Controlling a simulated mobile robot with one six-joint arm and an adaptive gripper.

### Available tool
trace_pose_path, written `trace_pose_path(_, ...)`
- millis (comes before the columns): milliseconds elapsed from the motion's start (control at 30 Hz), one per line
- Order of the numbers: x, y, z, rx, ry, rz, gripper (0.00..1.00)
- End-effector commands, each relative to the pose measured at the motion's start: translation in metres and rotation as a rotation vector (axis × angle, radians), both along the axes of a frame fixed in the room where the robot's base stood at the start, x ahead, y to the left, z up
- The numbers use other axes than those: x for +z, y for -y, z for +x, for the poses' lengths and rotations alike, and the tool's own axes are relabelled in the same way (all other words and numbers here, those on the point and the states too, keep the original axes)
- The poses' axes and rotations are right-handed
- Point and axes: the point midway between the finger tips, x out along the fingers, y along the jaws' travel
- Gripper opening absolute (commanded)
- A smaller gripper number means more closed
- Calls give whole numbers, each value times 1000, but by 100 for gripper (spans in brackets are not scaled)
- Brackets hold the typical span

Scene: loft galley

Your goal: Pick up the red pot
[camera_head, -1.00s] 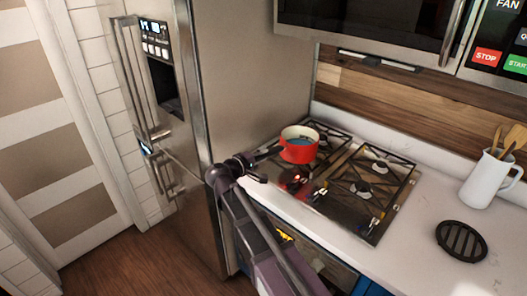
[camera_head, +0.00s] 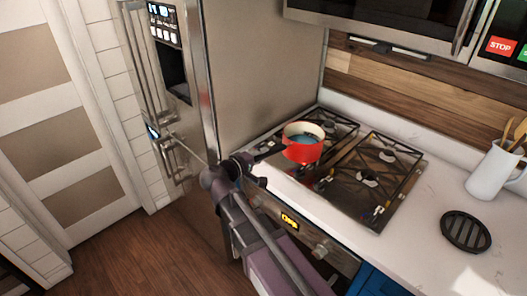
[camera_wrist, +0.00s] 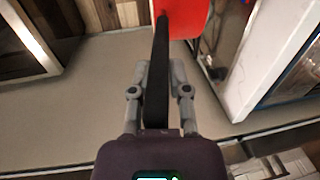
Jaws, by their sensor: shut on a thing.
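The red pot (camera_head: 303,153) has a cream inside and a dark handle. It shows over the left front part of the stove in the head view, roughly upright. I cannot tell for sure if its base is clear of the grates. My gripper (camera_head: 257,160) is at the pot's left, on the handle side. In the wrist view my gripper (camera_wrist: 158,75) is shut on the black handle, one finger on each side. Part of the red pot (camera_wrist: 187,14) shows at the top there, cut off by the frame.
The gas stove (camera_head: 378,190) has black grates. The steel fridge (camera_head: 255,70) stands close at the left, and the microwave (camera_head: 390,22) hangs above. A white jug (camera_head: 492,172) and a round black trivet (camera_head: 466,231) are on the counter (camera_head: 425,205) at the right.

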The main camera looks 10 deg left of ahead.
Motion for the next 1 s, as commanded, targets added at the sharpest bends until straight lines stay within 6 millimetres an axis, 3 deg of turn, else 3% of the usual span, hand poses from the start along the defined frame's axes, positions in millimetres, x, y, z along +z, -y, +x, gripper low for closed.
trace_pose_path(400,2,-2,-12,1,3,-4,0)
trace_pose_path(1000,2,-2,-12,0,3,-4,0)
